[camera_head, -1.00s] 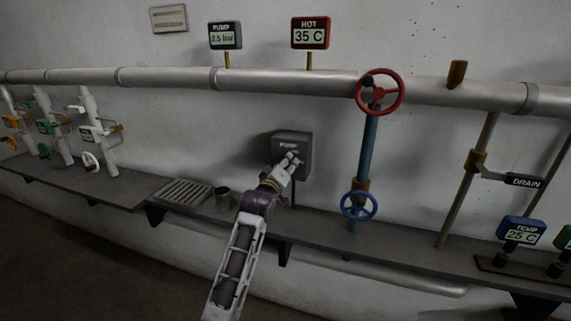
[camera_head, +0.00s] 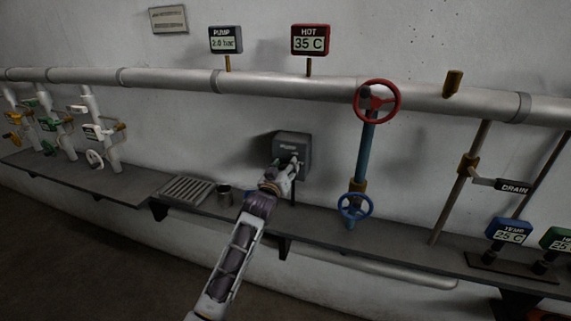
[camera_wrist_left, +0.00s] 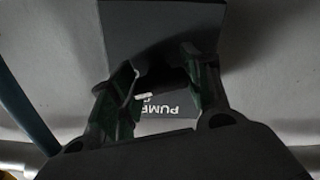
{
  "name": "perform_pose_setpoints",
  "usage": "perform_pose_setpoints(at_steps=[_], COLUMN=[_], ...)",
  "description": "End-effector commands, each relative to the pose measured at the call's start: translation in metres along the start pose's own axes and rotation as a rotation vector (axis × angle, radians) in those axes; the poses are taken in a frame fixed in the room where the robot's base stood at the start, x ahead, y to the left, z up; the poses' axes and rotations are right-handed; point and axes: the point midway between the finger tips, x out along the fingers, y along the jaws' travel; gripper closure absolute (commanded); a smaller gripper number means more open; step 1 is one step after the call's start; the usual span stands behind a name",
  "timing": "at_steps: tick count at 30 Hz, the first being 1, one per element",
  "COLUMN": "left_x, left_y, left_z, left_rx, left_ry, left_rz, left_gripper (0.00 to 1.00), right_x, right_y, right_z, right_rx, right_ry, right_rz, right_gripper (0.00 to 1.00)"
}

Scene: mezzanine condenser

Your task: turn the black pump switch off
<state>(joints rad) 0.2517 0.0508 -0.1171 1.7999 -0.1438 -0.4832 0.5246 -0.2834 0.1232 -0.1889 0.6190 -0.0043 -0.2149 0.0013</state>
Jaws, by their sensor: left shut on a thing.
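The dark grey pump switch box (camera_head: 293,143) is on the wall above the shelf, left of the blue pipe. My left gripper (camera_head: 288,166) is at its front and hides the switch there. In the left wrist view the box (camera_wrist_left: 160,25) fills the top, with its PUMP label upside down (camera_wrist_left: 173,108). The left gripper's two fingers (camera_wrist_left: 162,76) stand either side of a dark part, the black switch (camera_wrist_left: 165,77), and are shut on it. The switch's exact position is hard to read in the shadow. The pump display (camera_head: 226,40) reads 2.0 bar. My right gripper is out of view.
A red handwheel (camera_head: 378,101) and a blue handwheel (camera_head: 355,206) are on the pipe to the right. A cup (camera_head: 224,193) and a slatted grate (camera_head: 187,190) sit on the shelf to the left. The hot display (camera_head: 310,41) reads 35 C.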

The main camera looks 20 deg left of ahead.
Motion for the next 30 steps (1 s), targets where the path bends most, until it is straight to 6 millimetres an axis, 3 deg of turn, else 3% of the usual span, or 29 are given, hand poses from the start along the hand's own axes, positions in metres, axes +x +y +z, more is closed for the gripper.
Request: perform_pose_setpoints(at_steps=[15, 30], left_x=[0.0, 0.0], left_y=[0.0, 0.0], left_z=[-0.001, 0.0], left_rx=[0.3, 0.337], left_ry=[-0.002, 0.0], left_rz=[-0.001, -0.001], left_gripper=[0.76, 0.76], right_x=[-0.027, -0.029], right_y=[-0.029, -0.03], right_z=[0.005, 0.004], right_rx=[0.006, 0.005], right_ry=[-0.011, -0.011], right_rz=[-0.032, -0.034], right_gripper=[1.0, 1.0])
